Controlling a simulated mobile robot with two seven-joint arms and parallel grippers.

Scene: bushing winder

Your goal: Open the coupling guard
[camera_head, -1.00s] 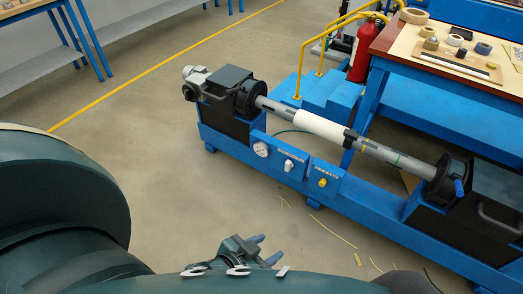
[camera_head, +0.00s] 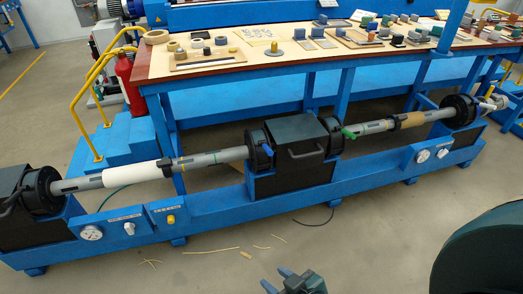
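A dark housing with a black handle (camera_head: 306,153) sits in the middle of the blue winder frame, between two shafts. It looks like the coupling guard, and its lid (camera_head: 293,129) appears closed. A second dark housing (camera_head: 12,180) with a handle is cut off at the left edge. My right gripper (camera_head: 276,279) is low at the bottom centre, in front of the winder and well apart from the middle housing. Its two blue fingers are spread with nothing visible between them. My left gripper is not in view.
The left shaft carries a white sleeve (camera_head: 131,173); the right shaft carries a tan winding (camera_head: 412,119). A worktable (camera_head: 225,68) with rolls and small parts stands behind. A fire extinguisher (camera_head: 129,85) and yellow rails stand at upper left. Scraps and a dark cable lie on the floor in front.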

